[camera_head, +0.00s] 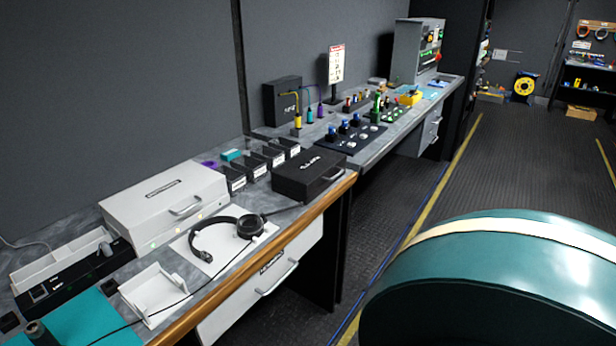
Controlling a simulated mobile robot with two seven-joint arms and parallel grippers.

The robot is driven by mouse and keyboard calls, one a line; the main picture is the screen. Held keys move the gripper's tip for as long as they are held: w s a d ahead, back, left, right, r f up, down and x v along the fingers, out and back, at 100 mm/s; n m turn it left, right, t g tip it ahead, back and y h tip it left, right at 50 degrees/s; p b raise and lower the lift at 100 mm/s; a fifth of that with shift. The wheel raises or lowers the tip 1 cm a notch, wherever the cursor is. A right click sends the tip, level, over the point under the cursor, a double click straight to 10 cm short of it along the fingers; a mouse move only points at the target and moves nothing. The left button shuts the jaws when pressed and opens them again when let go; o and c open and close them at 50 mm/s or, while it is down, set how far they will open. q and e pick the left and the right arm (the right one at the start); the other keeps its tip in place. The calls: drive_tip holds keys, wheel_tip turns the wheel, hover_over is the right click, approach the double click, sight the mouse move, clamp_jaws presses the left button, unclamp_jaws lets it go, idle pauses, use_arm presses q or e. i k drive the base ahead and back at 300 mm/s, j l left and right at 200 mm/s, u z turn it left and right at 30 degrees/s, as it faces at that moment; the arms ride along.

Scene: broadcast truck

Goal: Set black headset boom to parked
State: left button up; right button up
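The black headset (228,234) lies on a white mat (185,250) on the near counter, beside the front edge. Its headband arcs to the left and one round ear cup faces up on the right. A thin dark boom (283,210) appears to reach from the ear cup to the right, toward the black case. A black cable runs from the headset across the white tray to the lower left. Neither of my grippers shows in the head view.
A white case (165,206) stands behind the headset and a black case (309,178) to its right. A white tray (155,291) sits in front-left. Drawers (262,283) are below the wooden edge. A large teal rounded body (480,290) fills the lower right; the aisle beyond is clear.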

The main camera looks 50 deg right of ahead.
sight(263, 217)
drive_tip(key=k+l+z, duration=0.1)
drive_tip(key=z, duration=1.25)
